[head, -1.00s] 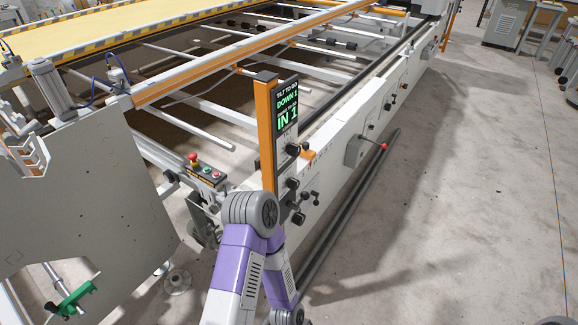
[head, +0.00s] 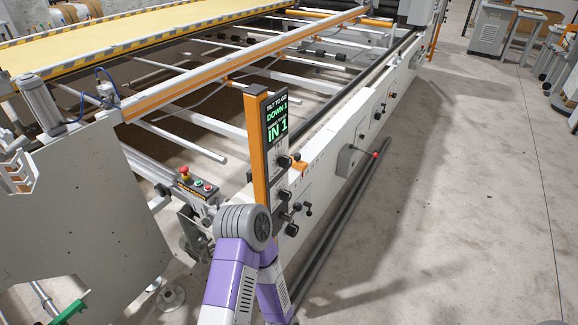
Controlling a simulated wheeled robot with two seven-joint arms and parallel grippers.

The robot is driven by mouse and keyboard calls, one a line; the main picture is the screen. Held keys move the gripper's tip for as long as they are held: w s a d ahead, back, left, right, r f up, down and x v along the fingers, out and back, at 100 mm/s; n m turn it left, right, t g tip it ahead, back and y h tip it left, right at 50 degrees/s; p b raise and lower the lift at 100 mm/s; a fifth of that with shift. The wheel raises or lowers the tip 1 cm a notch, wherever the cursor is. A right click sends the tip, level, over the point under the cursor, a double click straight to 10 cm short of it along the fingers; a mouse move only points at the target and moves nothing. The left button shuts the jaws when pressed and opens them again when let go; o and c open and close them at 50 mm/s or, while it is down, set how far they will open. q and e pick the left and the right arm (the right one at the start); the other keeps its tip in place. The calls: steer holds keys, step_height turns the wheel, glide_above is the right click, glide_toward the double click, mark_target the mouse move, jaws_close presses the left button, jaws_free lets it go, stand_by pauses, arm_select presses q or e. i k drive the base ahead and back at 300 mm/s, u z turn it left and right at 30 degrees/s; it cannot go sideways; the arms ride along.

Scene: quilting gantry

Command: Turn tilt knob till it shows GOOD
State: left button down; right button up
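The display (head: 277,119) on the orange and white post shows green text. I cannot tell which is the tilt knob, as no label is legible. My purple and white arm rises from the bottom in front of the post's foot. Neither gripper can be seen; any hand near the knobs is hidden.
A button box (head: 190,186) with a red stop button stands left of the post. A lever with a red tip (head: 375,155) sticks out from the long white machine side rail. Open concrete floor (head: 450,230) lies to the right.

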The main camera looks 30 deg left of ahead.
mark_target(284, 161)
steer(key=k, duration=0.5)
steer(key=z, duration=0.65)
steer(key=i, duration=0.75)
steer(key=u, duration=2)
